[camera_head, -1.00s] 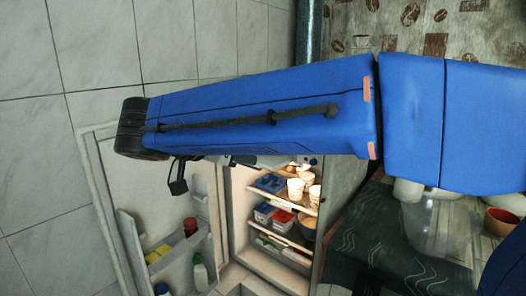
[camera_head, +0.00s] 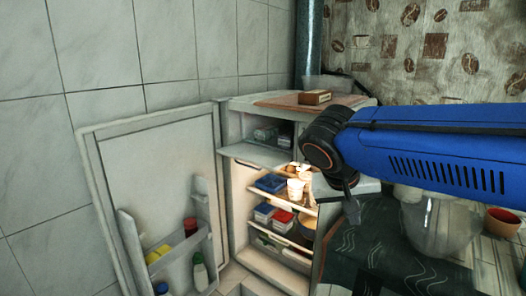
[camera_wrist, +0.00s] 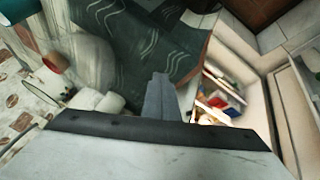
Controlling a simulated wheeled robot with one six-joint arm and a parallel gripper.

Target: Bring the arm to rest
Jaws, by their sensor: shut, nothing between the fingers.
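My blue arm reaches in from the right in the head view, with its dark joint in front of the fridge's right side. My gripper (camera_head: 352,210) hangs below that joint as a small dark shape, in front of the dark patterned cloth. In the wrist view my gripper (camera_wrist: 160,80) shows its grey fingers together, with nothing between them. The fingers appear apart from the things around them.
An open fridge (camera_head: 262,270) with stocked shelves stands left of the gripper, its door (camera_head: 150,190) swung left. A dark patterned cloth (camera_head: 385,245), a clear container (camera_head: 440,225) and a red-brown bowl (camera_head: 503,221) are at right. A box (camera_head: 315,97) lies on the fridge top.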

